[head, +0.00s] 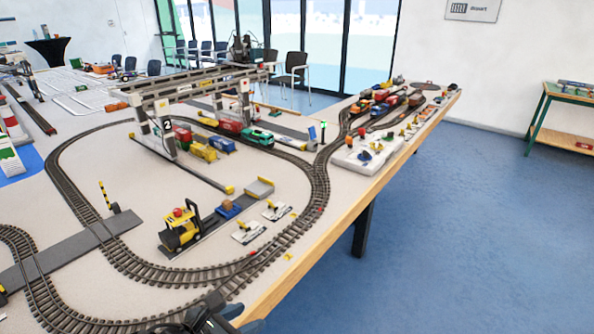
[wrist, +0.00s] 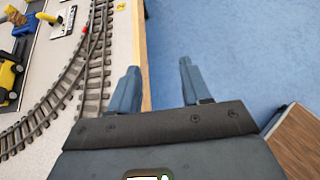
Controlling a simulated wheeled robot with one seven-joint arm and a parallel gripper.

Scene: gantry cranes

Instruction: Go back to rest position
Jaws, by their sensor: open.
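My gripper shows in the wrist view (wrist: 158,82), pointing down beside the table edge. Its two grey-blue fingers stand apart with nothing between them. Blue floor shows in the gap, with the wooden table edge just left of the left finger. In the head view, a dark part of my arm (head: 212,318) shows at the bottom edge, close to the table's front edge. The fingertips cannot be made out there.
The table (head: 110,170) carries looping track (head: 318,185), a gantry crane (head: 185,95), a yellow forklift (head: 180,230) and small trains. Blue floor (head: 460,230) to the right is free. A green-legged side table (head: 560,94) stands by the right wall.

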